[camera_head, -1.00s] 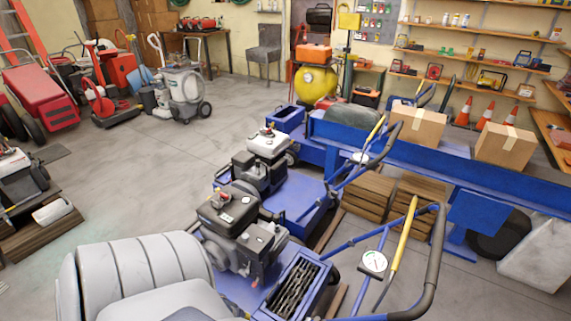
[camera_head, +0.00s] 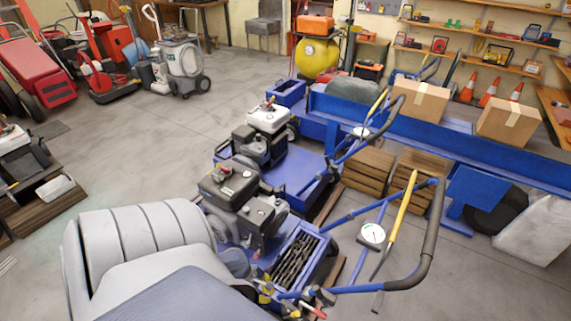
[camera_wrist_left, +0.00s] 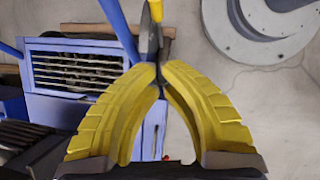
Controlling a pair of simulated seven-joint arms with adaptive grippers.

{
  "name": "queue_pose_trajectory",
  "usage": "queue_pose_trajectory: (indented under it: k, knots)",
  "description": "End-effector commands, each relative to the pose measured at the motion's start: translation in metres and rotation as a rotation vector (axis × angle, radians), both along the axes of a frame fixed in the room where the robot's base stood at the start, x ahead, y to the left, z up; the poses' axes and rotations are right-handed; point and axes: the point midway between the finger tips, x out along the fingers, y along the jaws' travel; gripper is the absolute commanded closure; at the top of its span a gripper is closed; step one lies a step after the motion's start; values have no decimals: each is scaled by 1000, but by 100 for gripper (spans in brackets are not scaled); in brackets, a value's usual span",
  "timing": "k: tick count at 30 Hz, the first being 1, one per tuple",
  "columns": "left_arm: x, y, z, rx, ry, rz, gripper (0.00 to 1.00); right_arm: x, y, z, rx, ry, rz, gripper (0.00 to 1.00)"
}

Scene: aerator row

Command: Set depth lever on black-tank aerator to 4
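The black-tank aerator (camera_head: 232,185) is the nearest blue machine in the head view. Its yellow-handled lever (camera_head: 404,203) tilts up to the right, beside a round white dial (camera_head: 372,235) between the handlebars. The dial's figures are too small to read. My left gripper (camera_wrist_left: 160,70) has two curved yellow fingers whose tips come together in the left wrist view. A dark lever with a yellow handle (camera_wrist_left: 155,10) lies beyond the tips; contact cannot be told. The slotted blue tine box (camera_wrist_left: 78,68) is left of them. My right gripper is out of view.
A white-tank aerator (camera_head: 268,115) stands just behind. The black handlebar (camera_head: 431,245) curves around the lever's right side. Wooden stacks (camera_head: 368,178) and a blue conveyor-like frame (camera_head: 480,150) stand beyond. The floor at left is mostly clear.

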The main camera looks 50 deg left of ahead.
Motion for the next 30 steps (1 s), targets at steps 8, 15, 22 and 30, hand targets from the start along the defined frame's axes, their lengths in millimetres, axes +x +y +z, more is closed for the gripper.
queue_pose_trajectory:
  k: [8, 15, 22, 30]
  knots:
    - [13, -17, -41, -3, 0, 3, 100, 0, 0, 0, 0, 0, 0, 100]
    - [22, -29, -74, -1, 0, 1, 100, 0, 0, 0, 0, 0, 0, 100]
    - [33, -49, -87, -1, -2, -2, 100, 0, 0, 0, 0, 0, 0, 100]
    - [41, -62, -93, 0, -1, -2, 100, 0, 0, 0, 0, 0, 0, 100]
